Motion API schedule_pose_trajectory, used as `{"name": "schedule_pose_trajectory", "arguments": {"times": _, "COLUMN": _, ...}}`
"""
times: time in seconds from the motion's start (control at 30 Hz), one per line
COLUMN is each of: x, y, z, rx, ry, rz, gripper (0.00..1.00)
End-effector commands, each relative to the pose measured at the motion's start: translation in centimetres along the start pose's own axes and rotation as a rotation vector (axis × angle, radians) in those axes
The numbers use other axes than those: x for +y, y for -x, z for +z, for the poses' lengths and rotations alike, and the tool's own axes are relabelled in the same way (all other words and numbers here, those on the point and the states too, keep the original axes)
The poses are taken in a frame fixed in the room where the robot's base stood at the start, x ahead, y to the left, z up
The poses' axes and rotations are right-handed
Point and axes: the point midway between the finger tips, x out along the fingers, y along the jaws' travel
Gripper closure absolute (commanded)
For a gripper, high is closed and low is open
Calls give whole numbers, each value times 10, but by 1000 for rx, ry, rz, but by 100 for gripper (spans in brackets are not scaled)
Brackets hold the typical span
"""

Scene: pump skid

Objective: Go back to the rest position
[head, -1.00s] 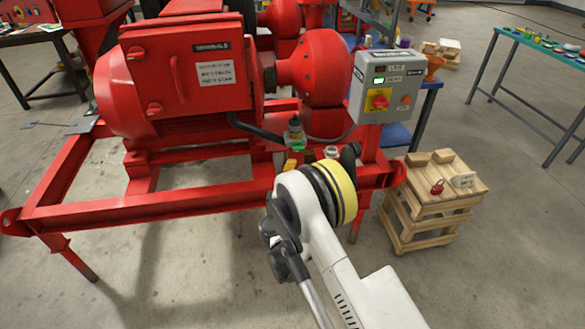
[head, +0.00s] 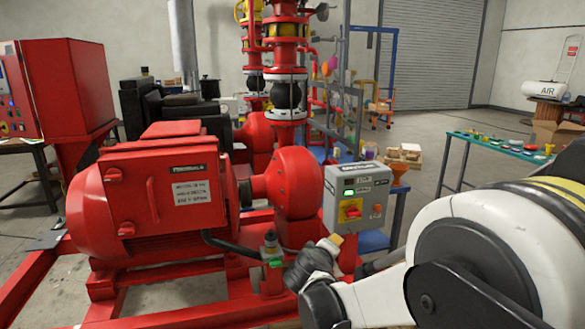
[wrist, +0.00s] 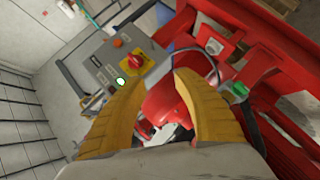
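My gripper (wrist: 160,82) shows in the wrist view with its two yellow fingers spread apart and nothing between them. Behind the gap are red pump parts. In the head view my gripper (head: 334,242) is small and partly hidden behind my white arm, in front of the grey control box's lower edge. My arm fills the lower right of the head view, bent close to the camera. I cannot tell from the head view how far the gripper is from the box.
The grey control box (head: 357,201) has a red and yellow switch and a lit green light. The red motor (head: 150,200) and frame stand at left and centre. A green table (head: 500,146) with small parts is at right.

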Motion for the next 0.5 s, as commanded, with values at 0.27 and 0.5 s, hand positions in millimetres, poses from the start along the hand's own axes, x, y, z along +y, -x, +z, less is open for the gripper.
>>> {"name": "schedule_pose_trajectory", "arguments": {"times": 0.27, "x": 56, "y": 94, "z": 90, "rx": -141, "ry": -289, "rz": -180, "gripper": 64}}
{"name": "schedule_pose_trajectory", "arguments": {"times": 0.5, "x": 50, "y": 186, "z": 164, "rx": -236, "ry": -545, "rz": -334, "gripper": 64}}
